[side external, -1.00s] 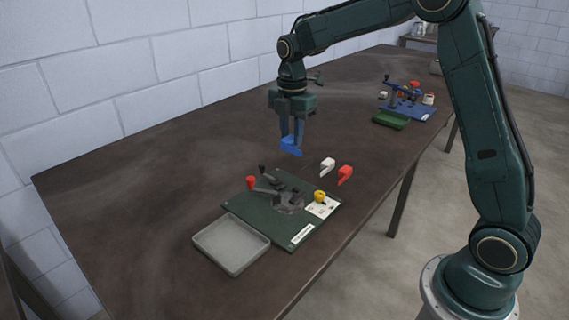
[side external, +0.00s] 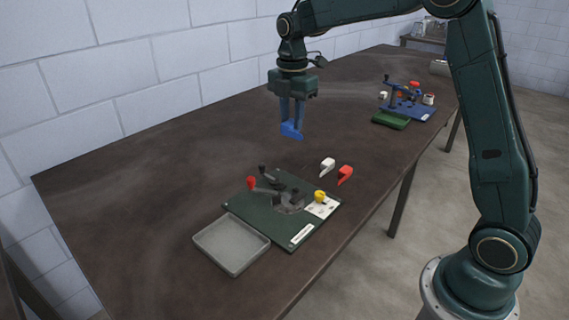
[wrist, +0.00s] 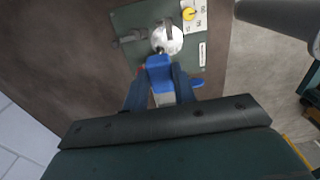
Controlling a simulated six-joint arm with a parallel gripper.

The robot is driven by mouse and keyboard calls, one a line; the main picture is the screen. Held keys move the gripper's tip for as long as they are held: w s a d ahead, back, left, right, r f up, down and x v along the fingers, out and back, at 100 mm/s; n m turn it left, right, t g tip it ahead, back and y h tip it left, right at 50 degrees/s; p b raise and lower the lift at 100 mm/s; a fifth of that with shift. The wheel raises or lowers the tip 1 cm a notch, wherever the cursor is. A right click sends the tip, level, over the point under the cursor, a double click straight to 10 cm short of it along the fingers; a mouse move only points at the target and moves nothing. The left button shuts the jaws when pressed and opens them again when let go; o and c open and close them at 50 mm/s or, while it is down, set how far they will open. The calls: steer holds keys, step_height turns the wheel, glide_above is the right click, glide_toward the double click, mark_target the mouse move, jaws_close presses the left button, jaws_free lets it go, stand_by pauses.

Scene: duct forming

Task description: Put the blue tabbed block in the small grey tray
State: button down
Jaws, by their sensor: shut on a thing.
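The blue tabbed block (side external: 291,130) is gripped between the fingers of my gripper (side external: 291,121) and hangs in the air above the table. In the wrist view the blue block (wrist: 159,72) sits between my fingertips (wrist: 160,90). The small grey tray (side external: 213,253) lies on the table at the front left, beside the green fixture board. It looks empty. My gripper is behind and above the board, well away from the tray. The tray is not seen in the wrist view.
The green board (side external: 305,238) carries clamps, a red knob (side external: 251,183) and a yellow knob (side external: 320,196). A white block (side external: 327,164) and a red block (side external: 345,174) lie behind it. A blue fixture (side external: 408,110) and green tray (side external: 391,121) stand far back.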

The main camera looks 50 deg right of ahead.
steer(key=shift+a, duration=0.1)
steer(key=w+a, duration=0.1)
steer(key=a, duration=2)
steer(key=shift+w+a+f, duration=0.3)
step_height(320, 180, down, 20)
steer(key=shift+f, duration=0.1)
steer(key=c, duration=1.1)
jaws_free()
steer(key=shift+c, duration=0.2)
